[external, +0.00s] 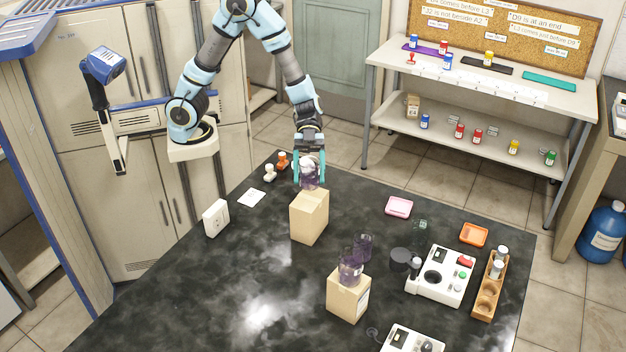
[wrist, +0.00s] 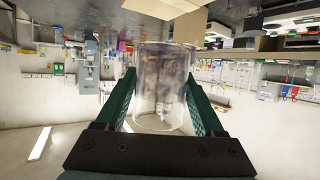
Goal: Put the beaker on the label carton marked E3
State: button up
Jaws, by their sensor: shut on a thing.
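My gripper (external: 310,170) is shut on a clear, faintly purple beaker (external: 309,181). In the wrist view the beaker (wrist: 163,90) sits between the two green fingers of my gripper (wrist: 163,105). In the external view the beaker is just over the top of a tan carton (external: 309,216) at the back of the black bench. I cannot tell whether it touches the carton. A second tan carton (external: 348,296) stands nearer the front, with a purple-tinted beaker (external: 350,270) on top. The E3 mark is not readable on either carton.
Another purple beaker (external: 363,246) stands behind the front carton. A white device (external: 441,276), a wooden rack (external: 489,288), a pink tray (external: 399,207) and an orange tray (external: 473,235) are at the right. The bench's left front is clear.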

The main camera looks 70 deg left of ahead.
aim_at(309, 188)
jog(key=shift+f+p, duration=0.3)
jog(key=shift+f, duration=1.85)
jog(key=shift+f, duration=0.2)
jog(key=o, duration=1.4)
